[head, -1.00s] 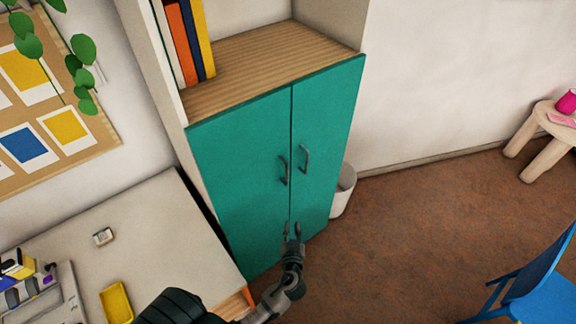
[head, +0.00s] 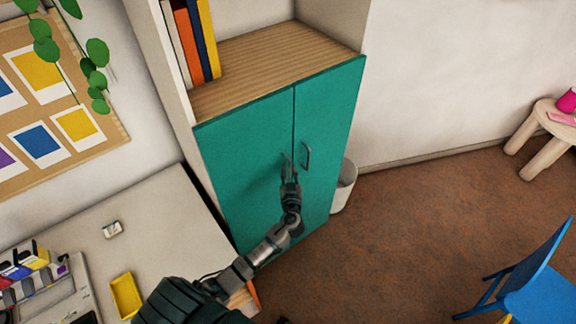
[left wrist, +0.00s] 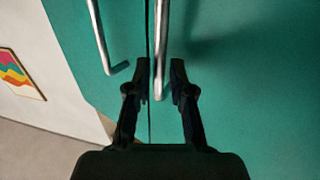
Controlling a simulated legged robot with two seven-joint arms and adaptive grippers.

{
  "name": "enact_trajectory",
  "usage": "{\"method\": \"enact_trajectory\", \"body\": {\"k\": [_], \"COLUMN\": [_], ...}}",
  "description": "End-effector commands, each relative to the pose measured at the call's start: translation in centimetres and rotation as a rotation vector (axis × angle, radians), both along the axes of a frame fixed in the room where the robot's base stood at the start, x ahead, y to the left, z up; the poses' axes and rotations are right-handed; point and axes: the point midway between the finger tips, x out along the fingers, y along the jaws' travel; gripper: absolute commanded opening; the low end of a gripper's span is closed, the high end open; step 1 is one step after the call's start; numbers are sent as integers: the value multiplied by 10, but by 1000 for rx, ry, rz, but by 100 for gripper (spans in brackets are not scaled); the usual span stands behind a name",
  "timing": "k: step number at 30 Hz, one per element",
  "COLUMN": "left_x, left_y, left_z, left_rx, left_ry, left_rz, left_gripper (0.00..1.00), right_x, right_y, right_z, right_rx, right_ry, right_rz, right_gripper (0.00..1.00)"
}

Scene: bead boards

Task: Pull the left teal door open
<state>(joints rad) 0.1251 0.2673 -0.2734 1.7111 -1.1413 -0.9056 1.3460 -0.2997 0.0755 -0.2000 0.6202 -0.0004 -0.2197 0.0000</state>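The left teal door (head: 240,150) of the tall cabinet is closed, level with the right teal door (head: 331,115). My left gripper (head: 289,168) is in front of the left door's handle and mostly hides it in the head view. In the left wrist view the left door's metal handle (left wrist: 161,45) runs between the two open fingertips (left wrist: 161,80). A gap shows on each side of the handle, so the fingers are not clamped on it. The right door's handle (head: 305,157) is beside my gripper, outside the fingers; it also shows in the wrist view (left wrist: 99,40). My right gripper is not in view.
A pale desk (head: 155,205) with a yellow tray (head: 126,296) stands left of the cabinet. A white bin (head: 345,187) is at its right side. A blue chair (head: 535,280) is at the lower right. The brown floor (head: 420,215) between is clear.

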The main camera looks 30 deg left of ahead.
Motion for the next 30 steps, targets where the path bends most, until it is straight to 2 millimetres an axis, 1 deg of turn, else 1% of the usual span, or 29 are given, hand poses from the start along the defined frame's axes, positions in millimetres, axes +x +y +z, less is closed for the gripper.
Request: {"method": "enact_trajectory", "body": {"k": [1,6,14,15,17,18,25,30], "left_x": [6,16,17,17,17,17,16,18], "left_y": [3,13,16,16,15,15,15,11], "left_z": [1,-1,-2,-2,-2,-2,-2,-2], "left_rx": [1,-1,-5,-5,-4,-4,-3,-3], "left_ry": [0,-1,0,0,1,0,1,1], "left_rz": [-1,0,0,0,0,0,2,-14], "left_gripper": [22,22,22,19,4,0,0,0], "right_x": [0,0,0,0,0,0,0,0], "right_y": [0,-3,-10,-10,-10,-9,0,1], "right_z": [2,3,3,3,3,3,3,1], "right_rx": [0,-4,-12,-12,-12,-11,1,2], "right_ry": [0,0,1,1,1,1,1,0], "right_rz": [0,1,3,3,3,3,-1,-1], "right_gripper": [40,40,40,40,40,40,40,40]}}
